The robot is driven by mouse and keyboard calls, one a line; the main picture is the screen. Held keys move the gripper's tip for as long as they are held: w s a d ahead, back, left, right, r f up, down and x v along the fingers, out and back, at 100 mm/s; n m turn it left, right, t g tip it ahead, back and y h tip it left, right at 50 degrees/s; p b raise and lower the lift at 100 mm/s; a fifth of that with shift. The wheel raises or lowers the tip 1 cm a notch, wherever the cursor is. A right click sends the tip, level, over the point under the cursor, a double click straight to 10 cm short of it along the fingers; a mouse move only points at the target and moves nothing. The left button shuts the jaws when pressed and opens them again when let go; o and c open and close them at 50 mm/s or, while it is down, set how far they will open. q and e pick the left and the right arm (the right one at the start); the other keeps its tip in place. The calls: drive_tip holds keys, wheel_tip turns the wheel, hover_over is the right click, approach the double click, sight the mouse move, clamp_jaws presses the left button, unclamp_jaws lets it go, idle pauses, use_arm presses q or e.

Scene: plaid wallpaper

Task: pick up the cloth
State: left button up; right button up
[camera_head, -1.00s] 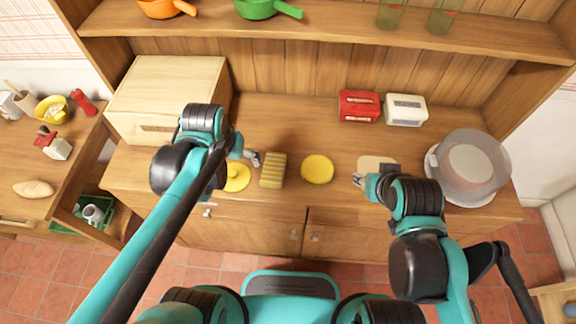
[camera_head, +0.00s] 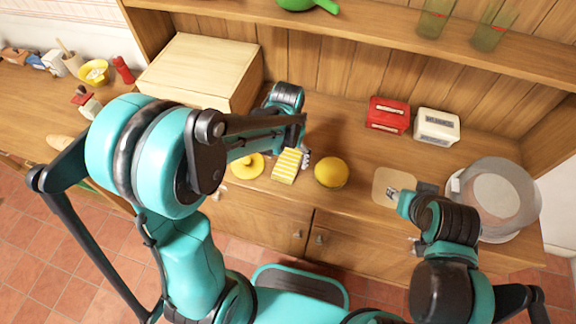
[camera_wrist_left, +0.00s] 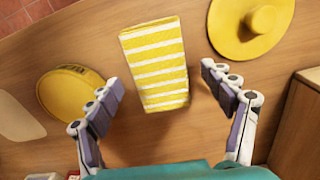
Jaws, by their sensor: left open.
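The cloth (camera_head: 287,166) is a folded rectangle with yellow and white stripes. It lies on the wooden counter between a yellow hat (camera_head: 246,167) and a yellow round object (camera_head: 331,173). My left gripper (camera_head: 304,160) is at the cloth's right edge in the head view. In the left wrist view, the open fingers of my left gripper (camera_wrist_left: 160,88) stand on either side of the cloth (camera_wrist_left: 155,62), with nothing held. My right gripper (camera_head: 392,193) is over a light board (camera_head: 381,185) at the right; its jaw opening is too small to judge.
A wooden box (camera_head: 196,70) stands at the back left of the counter. A red toaster (camera_head: 388,114), a white toaster (camera_head: 436,126) and a clear-covered round dish (camera_head: 500,195) stand to the right. A shelf (camera_head: 370,30) overhangs the back.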

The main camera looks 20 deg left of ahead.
use_arm(q)
wheel_tip(320, 180, down, 2)
drive_tip(key=shift+w+f, duration=0.1)
drive_tip(key=shift+f, duration=0.1)
drive_tip(key=shift+r, duration=0.1)
use_arm(e)
drive_tip(key=shift+f, duration=0.5)
use_arm(q)
drive_tip(key=c, duration=1.2)
drive_tip(key=shift+c, duration=0.2)
drive_tip(key=shift+r, duration=0.1)
wheel_tip(320, 180, up, 5)
drive_tip(key=shift+d+f+p, duration=0.1)
drive_tip(key=shift+f+p, duration=0.1)
drive_tip(key=shift+p, duration=0.8)
drive_tip(key=s+d+r+p, duration=0.3)
drive_tip(key=s+d+r, duration=0.3)
drive_tip(key=d, duration=0.4)
use_arm(e)
wheel_tip(320, 180, up, 5)
drive_tip(key=shift+r, duration=0.15)
use_arm(q)
drive_tip(key=shift+a+r, duration=0.1)
